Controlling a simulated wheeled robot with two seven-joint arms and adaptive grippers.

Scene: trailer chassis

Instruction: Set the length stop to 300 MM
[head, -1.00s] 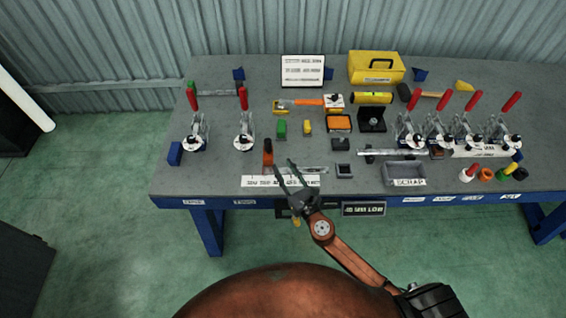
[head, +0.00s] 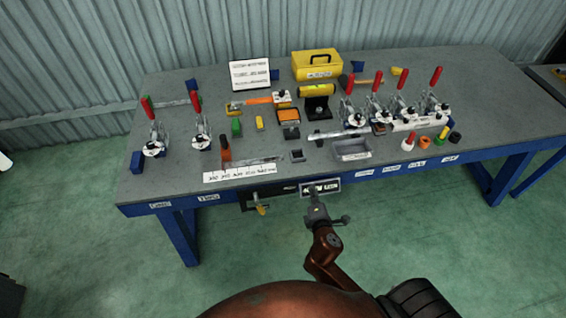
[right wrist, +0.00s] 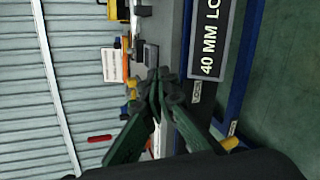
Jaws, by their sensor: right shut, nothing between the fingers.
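A white scale strip with printed marks (head: 243,173) lies along the front edge of the bench, too small to read. An orange-handled tool (head: 225,150) stands behind it. Below the edge is a black plate with a yellow knob (head: 262,209); a yellow knob also shows in the right wrist view (right wrist: 230,143). A display plate (head: 320,187) hangs beside it; in the right wrist view the plate (right wrist: 210,38) reads "40 MM LO", cut off. My right gripper (head: 314,193) is shut and empty in front of the display plate. My left gripper is out of view.
The bench top (head: 460,85) carries several red-handled clamps (head: 376,97), a grey scrap bin (head: 350,150), a yellow toolbox (head: 317,65) and a white sign (head: 250,73). The floor in front of the bench is clear.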

